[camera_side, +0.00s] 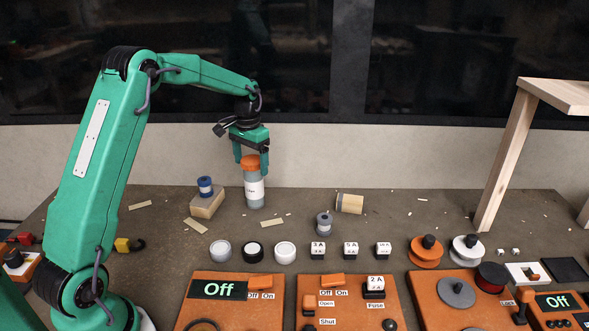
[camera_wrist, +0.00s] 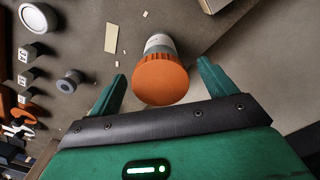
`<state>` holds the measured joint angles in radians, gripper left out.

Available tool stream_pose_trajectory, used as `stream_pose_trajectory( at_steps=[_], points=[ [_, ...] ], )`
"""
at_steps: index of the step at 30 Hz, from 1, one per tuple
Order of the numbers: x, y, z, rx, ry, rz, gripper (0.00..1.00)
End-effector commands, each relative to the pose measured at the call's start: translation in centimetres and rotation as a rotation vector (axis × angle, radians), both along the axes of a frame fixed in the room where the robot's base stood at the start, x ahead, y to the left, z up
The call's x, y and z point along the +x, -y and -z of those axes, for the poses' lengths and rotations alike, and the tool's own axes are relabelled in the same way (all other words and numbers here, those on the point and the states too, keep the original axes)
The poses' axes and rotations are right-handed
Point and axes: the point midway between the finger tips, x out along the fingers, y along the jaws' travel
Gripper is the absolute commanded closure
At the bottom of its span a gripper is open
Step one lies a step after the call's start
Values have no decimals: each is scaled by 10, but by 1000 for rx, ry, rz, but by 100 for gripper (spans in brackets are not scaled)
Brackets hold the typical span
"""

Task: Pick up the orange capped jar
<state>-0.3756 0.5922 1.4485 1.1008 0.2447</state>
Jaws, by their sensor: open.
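The orange capped jar (camera_side: 254,187) stands upright on the table near the back, with a grey body, a white label and an orange cap. In the wrist view its orange cap (camera_wrist: 160,80) fills the space ahead of the jaws. My gripper (camera_side: 252,164) is open around or just above the cap, pointing down, with one finger on each side. In the wrist view my gripper (camera_wrist: 160,78) shows a finger to the left and a finger to the right of the cap, with gaps on both sides. I cannot tell how far the fingertips reach below the cap.
A blue-capped item (camera_side: 205,187) sits on a wooden block (camera_side: 208,204) just left of the jar. A grey spool-like item (camera_side: 324,224) and a tan cylinder (camera_side: 350,203) lie to the right. Orange switch panels (camera_side: 228,310) fill the front. A wooden frame (camera_side: 506,160) stands far right.

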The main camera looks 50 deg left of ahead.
Motion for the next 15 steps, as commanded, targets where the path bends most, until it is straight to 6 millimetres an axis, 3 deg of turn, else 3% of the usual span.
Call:
stream_pose_trajectory(
  at_steps=[7,15],
  points=[
    [1,1,29,-1,-3,0,17],
    [1,1,37,0,0,0,17]
  ],
)
